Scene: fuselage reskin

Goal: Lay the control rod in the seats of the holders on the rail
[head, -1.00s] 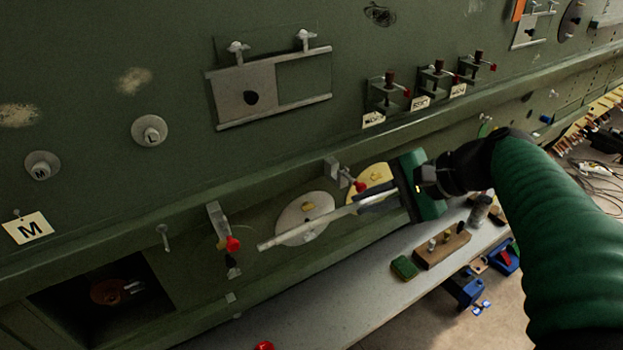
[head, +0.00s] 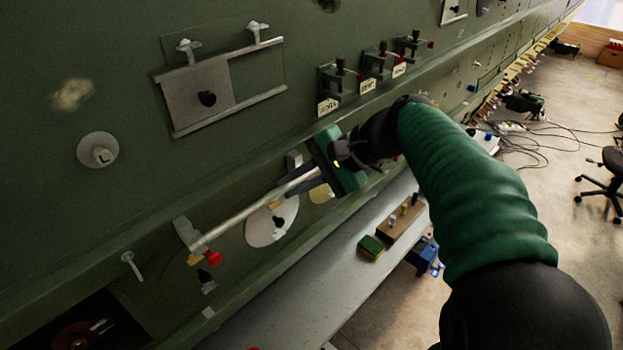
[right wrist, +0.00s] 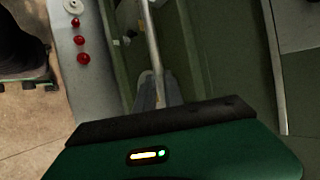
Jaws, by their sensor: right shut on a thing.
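The control rod (head: 245,212) is a thin pale bar. My right gripper (head: 308,184) is shut on it near its right end. In the right wrist view the rod (right wrist: 152,42) runs out from between the fingers (right wrist: 158,92). The rod slopes down to the left along the rail (head: 150,262). Its left end is at the left holder (head: 186,231), which has a red knob (head: 213,258). I cannot tell whether the rod is in that seat or in front of it. The right holder (head: 294,160) is partly hidden behind my gripper. My left gripper is not in view.
A bench (head: 300,310) runs below the rail, with a wooden block (head: 401,220) and a green-and-yellow sponge (head: 371,247). A pin (head: 130,264) projects left of the left holder.

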